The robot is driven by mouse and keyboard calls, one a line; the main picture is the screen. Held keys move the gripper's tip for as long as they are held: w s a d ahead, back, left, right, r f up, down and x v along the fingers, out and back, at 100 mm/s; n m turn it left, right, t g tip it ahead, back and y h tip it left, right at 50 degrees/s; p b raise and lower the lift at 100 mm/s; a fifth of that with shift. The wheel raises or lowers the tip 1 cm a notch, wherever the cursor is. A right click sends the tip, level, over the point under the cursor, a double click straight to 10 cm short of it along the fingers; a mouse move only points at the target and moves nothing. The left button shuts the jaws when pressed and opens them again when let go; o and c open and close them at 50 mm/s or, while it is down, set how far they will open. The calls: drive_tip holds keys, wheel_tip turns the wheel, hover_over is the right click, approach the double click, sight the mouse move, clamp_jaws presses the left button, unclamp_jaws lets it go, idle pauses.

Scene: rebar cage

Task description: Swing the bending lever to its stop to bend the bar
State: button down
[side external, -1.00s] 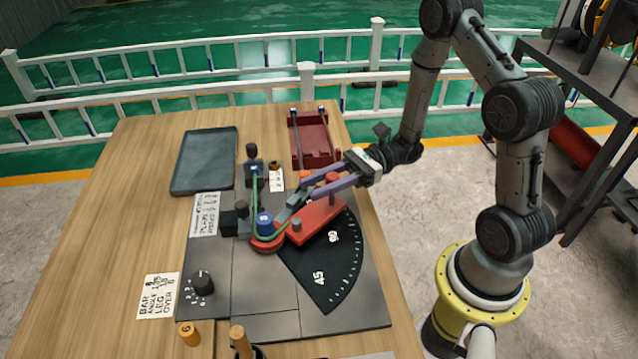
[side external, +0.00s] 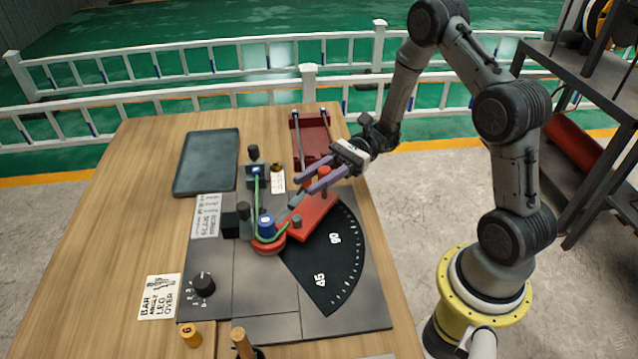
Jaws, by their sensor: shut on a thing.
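The bending lever (side external: 316,217) is a red arm pivoting at a round red base under a blue-topped post (side external: 266,226). It lies past the 90 mark, at the upper edge of the black angle dial (side external: 325,275). The green bar (side external: 257,200) runs down from a blue-topped clamp block (side external: 256,172) and curves around the post towards the lever. My gripper (side external: 308,184), with purple fingers, is shut on the lever's red upright handle (side external: 323,174). The fingers partly hide the handle and the lever's far end. Whether the lever touches a stop cannot be told.
A dark red tray (side external: 312,140) stands just behind my gripper. A grey tray (side external: 207,162) lies at the back left. A black knob (side external: 204,284) and wooden pegs (side external: 191,335) are at the front. The table's left side is mostly clear.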

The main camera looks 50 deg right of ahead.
drive_tip(key=shift+w+d+n+g, duration=0.15)
drive_tip(key=shift+w+n+g, duration=0.25)
drive_tip(key=shift+w+g, duration=0.15)
drive_tip(key=c, duration=0.6)
unclamp_jaws()
drive_tip(key=shift+s, duration=0.1)
drive_tip(key=d, duration=0.4)
drive_tip(key=s+d, duration=0.1)
drive_tip(key=d, duration=0.8)
drive_tip(key=shift+s+d, duration=0.15)
drive_tip(key=shift+d, duration=0.2)
